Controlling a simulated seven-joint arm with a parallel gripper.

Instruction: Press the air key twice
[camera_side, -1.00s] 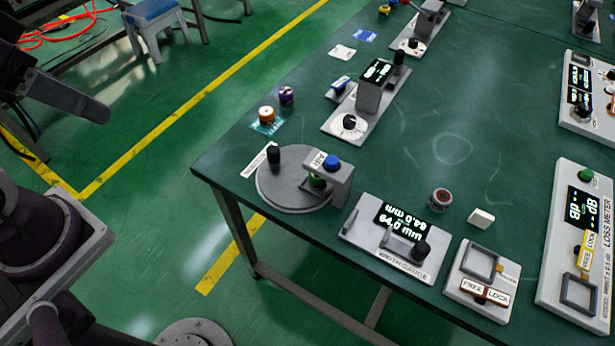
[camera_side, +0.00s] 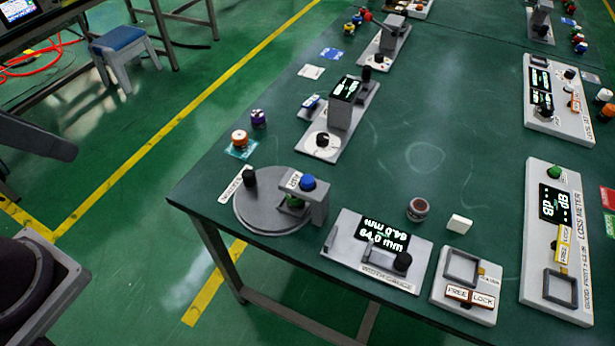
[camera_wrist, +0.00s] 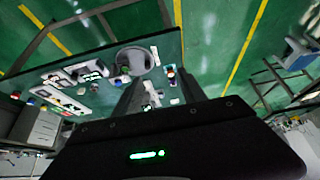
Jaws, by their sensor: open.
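A blue round button (camera_side: 307,183) sits on top of a grey bracket (camera_side: 318,203) over a round grey turntable (camera_side: 262,215) at the near left corner of the green table. A small white label (camera_side: 292,180) lies beside the button; its print is too small to read surely, so I cannot confirm that this is the air key. My gripper (camera_wrist: 157,92) shows in the wrist view as two dark fingers, apart and empty. The turntable (camera_wrist: 134,60) lies beyond them. The side view does not show the fingers; only parts of my arm show at its left edge.
A green knob (camera_side: 294,201) is under the bracket and a black knob (camera_side: 249,177) stands on the turntable. To the right are a width gauge (camera_side: 375,252), a lock fixture (camera_side: 467,285) and a loss meter (camera_side: 557,240).

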